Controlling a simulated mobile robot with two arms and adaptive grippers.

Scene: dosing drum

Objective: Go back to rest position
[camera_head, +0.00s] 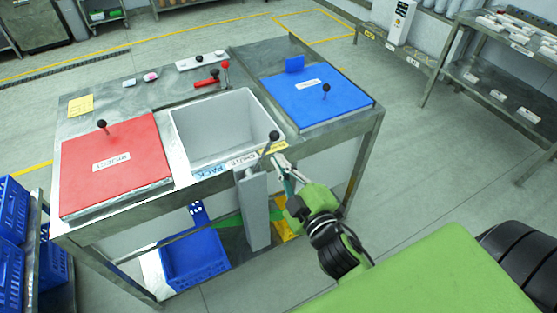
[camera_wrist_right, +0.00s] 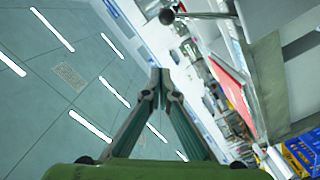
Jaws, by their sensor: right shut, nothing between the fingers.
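My right gripper (camera_head: 284,170) is in front of the steel table's near edge, beside the grey upright post with the black-knobbed lever (camera_head: 269,142). In the right wrist view its fingers (camera_wrist_right: 160,80) meet at the tips with nothing between them. The wrist camera looks up past the fingers at the ceiling lights. A black knob (camera_wrist_right: 167,16) shows at the top of that view, apart from the fingers. My left gripper is in neither view.
The steel table (camera_head: 75,128) carries a red lid (camera_head: 135,178), an open grey bin (camera_head: 222,128) and a blue lid (camera_head: 335,100). Blue crates (camera_head: 12,210) stand at the left, and a blue crate (camera_head: 193,262) sits below. Shelving (camera_head: 500,85) stands at the right, with clear floor between.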

